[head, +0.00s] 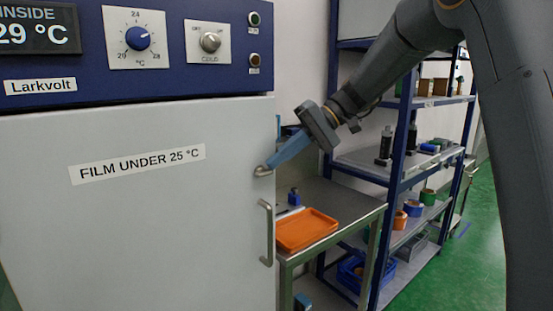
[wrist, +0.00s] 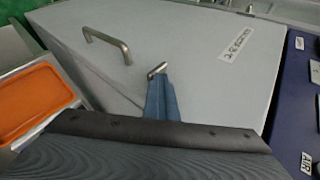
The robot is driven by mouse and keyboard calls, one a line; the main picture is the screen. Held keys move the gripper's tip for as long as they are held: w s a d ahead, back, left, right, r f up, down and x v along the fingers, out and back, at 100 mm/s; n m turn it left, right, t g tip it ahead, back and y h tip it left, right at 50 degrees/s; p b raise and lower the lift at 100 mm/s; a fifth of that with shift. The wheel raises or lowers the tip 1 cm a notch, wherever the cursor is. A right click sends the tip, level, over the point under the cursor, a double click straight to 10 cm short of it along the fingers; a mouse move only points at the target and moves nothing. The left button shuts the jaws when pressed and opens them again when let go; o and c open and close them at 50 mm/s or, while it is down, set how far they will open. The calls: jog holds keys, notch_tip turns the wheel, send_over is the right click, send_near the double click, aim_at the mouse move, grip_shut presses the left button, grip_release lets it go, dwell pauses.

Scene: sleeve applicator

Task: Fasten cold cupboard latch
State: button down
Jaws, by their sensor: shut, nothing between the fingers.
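The cold cupboard's pale grey door (head: 130,230) looks closed and carries a "FILM UNDER 25 °C" label. The latch (head: 262,171) is a small metal lever near the door's right edge, above the handle; it also shows in the wrist view (wrist: 157,70). My gripper (head: 270,166) has its blue fingers shut with nothing between them. The fingertips are right at the latch and seem to touch it. In the wrist view my gripper (wrist: 160,82) covers part of the latch's near side. Whether the latch is engaged I cannot tell.
A bar handle (head: 267,232) stands out below the latch. A blue control panel (head: 170,40) with dials is above the door. To the right are a steel table with an orange tray (head: 306,229) and a blue-framed shelf rack (head: 395,170). Green floor is open at far right.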

jog(key=shift+d+f, duration=0.1)
jog(key=a+r+v, duration=0.1)
jog(key=r+v, duration=0.1)
jog(key=v, duration=1)
jog(key=shift+r+b, duration=0.15)
jog(key=shift+b, duration=0.3)
jog(key=shift+a, duration=0.15)
jog(key=s+d+f+m+t+h, duration=0.1)
jog(key=s+d+f+m+h, duration=0.15)
jog(key=f, duration=1.05)
jog(key=s+d+f+t+h, duration=0.1)
jog(key=s+d+f+h, duration=0.1)
jog(key=s+f, duration=0.5)
jog(key=s+d+f+h, duration=0.3)
jog(key=s+d+f, duration=0.1)
jog(key=s+f, duration=0.3)
jog(key=s+d+f+m+t+h, duration=0.1)
jog(key=s+d+f+h, duration=0.1)
jog(key=s+f, duration=0.5)
jog(key=shift+s+d+f+t+h, duration=0.35)
jog(key=shift+d+f, duration=0.15)
jog(key=shift+f, duration=0.5)
